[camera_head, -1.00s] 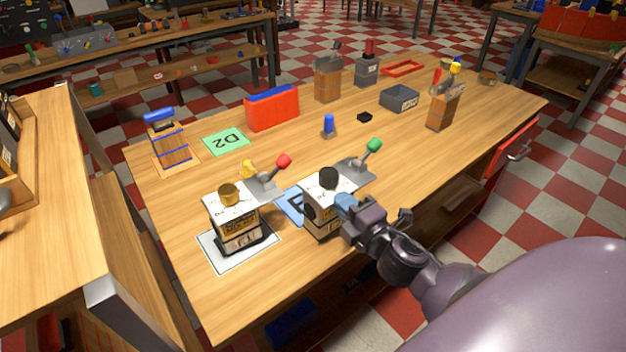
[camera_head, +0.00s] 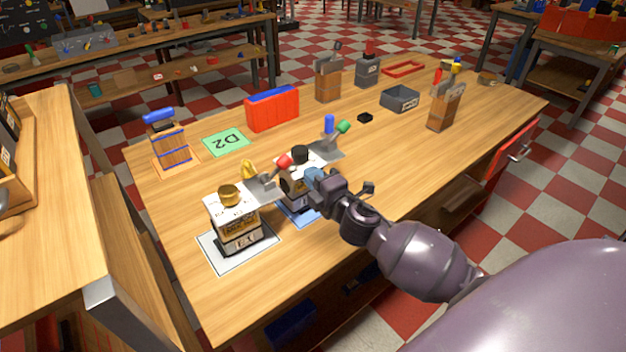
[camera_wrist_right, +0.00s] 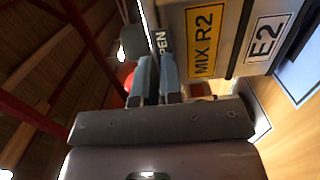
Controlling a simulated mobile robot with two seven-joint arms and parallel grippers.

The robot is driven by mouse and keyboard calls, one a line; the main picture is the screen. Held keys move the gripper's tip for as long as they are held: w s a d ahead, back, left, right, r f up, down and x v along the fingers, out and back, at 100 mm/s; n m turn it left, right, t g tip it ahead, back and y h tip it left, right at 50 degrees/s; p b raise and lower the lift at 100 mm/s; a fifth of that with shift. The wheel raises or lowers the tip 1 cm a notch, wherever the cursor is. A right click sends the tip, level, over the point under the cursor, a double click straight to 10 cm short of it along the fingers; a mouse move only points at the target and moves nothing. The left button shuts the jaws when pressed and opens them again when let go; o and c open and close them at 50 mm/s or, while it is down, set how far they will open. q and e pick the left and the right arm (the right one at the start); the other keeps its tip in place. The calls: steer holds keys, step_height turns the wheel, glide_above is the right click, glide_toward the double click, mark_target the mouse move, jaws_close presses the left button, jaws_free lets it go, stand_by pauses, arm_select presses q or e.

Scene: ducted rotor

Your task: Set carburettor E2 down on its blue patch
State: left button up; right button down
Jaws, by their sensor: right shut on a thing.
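Carburettor E2 (camera_head: 290,188), a white-and-dark body with a black cap and a grey lever with a green knob, is upright over its blue patch (camera_head: 302,217). My right gripper (camera_head: 312,178) is shut on its near right side. In the right wrist view, the two fingers (camera_wrist_right: 158,78) are closed together beside the carburettor (camera_wrist_right: 228,38), whose yellow "MIX R2" and white "E2" labels show. A pale blue patch corner (camera_wrist_right: 300,72) shows beyond it. The body hides much of the patch, and I cannot tell whether its base touches it. My left gripper is not in view.
Carburettor E1 (camera_head: 236,222), with a brass cap and red-knobbed lever, stands close on the left on a white patch (camera_head: 212,258). Its lever overlaps E2 in view. A green D2 patch (camera_head: 227,142) and a red box (camera_head: 272,112) lie farther back. The table front is clear.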

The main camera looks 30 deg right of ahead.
steer(key=shift+s+f, duration=0.1)
steer(key=shift+f, duration=0.2)
steer(key=shift+f, duration=0.15)
steer(key=c, duration=1.3)
jaws_free()
steer(key=shift+o, duration=0.2)
steer(key=s, duration=1.2)
steer(key=s+a+f+m+g, duration=0.2)
steer(key=s+f+m+g, duration=0.1)
steer(key=s+f+m, duration=0.4)
steer(key=s+a+f+m+g, duration=0.3)
steer(key=s+f+m, duration=0.4)
steer(key=f+m, duration=0.3)
steer(key=shift+f+g, duration=0.45)
steer(key=shift+g, duration=0.15)
steer(key=shift+a, duration=0.1)
